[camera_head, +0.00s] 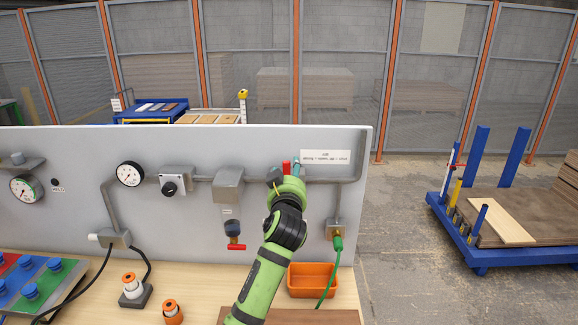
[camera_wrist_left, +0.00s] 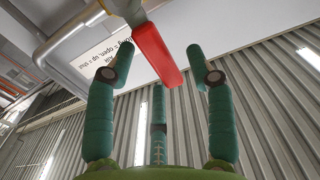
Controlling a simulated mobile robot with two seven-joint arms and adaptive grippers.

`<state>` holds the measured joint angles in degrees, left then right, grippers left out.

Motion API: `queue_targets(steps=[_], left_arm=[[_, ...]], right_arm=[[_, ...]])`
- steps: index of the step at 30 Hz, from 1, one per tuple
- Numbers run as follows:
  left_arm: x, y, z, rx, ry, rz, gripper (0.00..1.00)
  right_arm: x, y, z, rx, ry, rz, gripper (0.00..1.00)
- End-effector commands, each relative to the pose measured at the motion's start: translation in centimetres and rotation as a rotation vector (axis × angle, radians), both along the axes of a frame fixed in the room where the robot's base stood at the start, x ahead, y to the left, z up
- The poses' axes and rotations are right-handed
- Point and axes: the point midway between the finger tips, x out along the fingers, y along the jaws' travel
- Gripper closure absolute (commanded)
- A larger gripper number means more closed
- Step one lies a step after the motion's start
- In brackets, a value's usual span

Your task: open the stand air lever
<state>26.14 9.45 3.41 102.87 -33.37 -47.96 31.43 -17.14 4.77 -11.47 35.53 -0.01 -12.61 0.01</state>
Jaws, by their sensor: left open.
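A red lever (camera_head: 286,167) stands up at the pipe on the right part of the grey panel (camera_head: 70,145). In the left wrist view the red lever (camera_wrist_left: 156,52) shows large, between and beyond the fingertips. My left gripper (camera_head: 284,174) is at the lever, its fingers open around it; no finger clearly touches it. The left wrist view shows its three green fingers (camera_wrist_left: 160,80) spread apart. The lever's pivot is partly hidden by the gripper in the head view. My right gripper is not in view.
A white label (camera_head: 325,157) is right of the lever. An orange bin (camera_head: 313,280) and a green hose (camera_head: 337,243) are right of my arm.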

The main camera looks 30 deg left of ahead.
Motion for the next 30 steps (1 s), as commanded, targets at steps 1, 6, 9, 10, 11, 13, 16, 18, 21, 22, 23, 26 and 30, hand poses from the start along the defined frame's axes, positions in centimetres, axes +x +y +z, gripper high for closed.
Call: queue_targets(steps=[1,6,9,10,11,13,16,18,21,22,23,26,30], left_arm=[[0.4,0.3,0.2,0.002,0.002,0.001,0.46],[1.2,0.7,0.0,0.001,0.001,0.000,0.46],[1.3,0.8,0.0,0.001,0.001,-0.001,0.46],[1.3,0.8,-0.1,0.001,0.001,-0.001,0.46],[1.3,0.8,-0.1,0.001,0.001,-0.001,0.46],[1.3,0.7,-0.1,0.001,0.001,-0.001,0.46],[1.2,0.7,-0.1,0.000,0.001,-0.001,0.74],[1.2,0.7,-0.1,0.000,0.001,-0.001,1.00],[1.2,0.7,-0.1,0.000,0.001,-0.001,1.00],[1.2,0.7,-0.1,0.000,0.001,-0.001,1.00],[1.2,0.7,-0.1,0.000,0.001,-0.001,1.00],[1.3,0.7,-0.1,-0.001,0.001,-0.001,1.00],[1.8,0.7,-0.4,-0.014,-0.006,-0.001,1.00]], right_arm=[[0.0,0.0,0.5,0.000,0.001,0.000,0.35],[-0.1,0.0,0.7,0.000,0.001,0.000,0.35],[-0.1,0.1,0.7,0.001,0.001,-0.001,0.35],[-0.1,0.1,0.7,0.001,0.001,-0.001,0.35],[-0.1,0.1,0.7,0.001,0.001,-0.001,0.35],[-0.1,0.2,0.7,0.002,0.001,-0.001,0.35],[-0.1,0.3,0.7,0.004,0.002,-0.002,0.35],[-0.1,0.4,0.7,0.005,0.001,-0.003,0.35],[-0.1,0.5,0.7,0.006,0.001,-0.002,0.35],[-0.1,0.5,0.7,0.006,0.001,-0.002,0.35],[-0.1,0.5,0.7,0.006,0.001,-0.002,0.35],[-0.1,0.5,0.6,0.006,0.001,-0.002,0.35],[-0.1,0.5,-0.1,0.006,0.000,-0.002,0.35]])
